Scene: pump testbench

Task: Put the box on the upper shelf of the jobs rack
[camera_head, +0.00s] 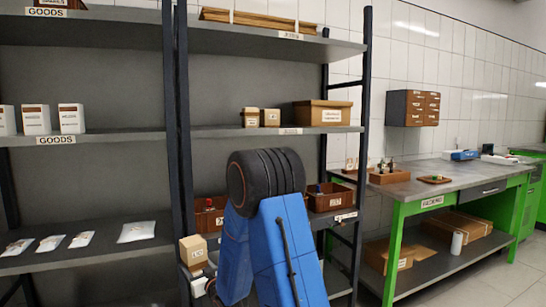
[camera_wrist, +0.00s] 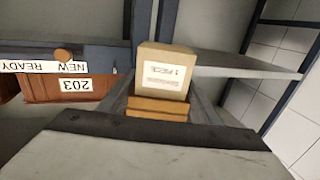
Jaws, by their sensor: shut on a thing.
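A small tan cardboard box (camera_head: 194,250) with a white label shows left of my blue arm in the head view, in front of the rack. In the wrist view the box (camera_wrist: 165,68) is in the middle, its label upside down. My gripper (camera_wrist: 158,104) is shut on it. In the head view the gripper is mostly hidden behind my arm. The rack (camera_head: 178,130) behind has dark posts and grey shelves; its labels are too small to read surely. Its top shelf (camera_head: 230,37) holds flat cardboard.
Brown bins (camera_head: 330,197) stand on a lower shelf; a brown bin marked 203 (camera_wrist: 75,88) shows in the wrist view. A goods rack (camera_head: 85,138) adjoins at left. A green packing table (camera_head: 398,210) is at right. The left part of the rack's second shelf looks clear.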

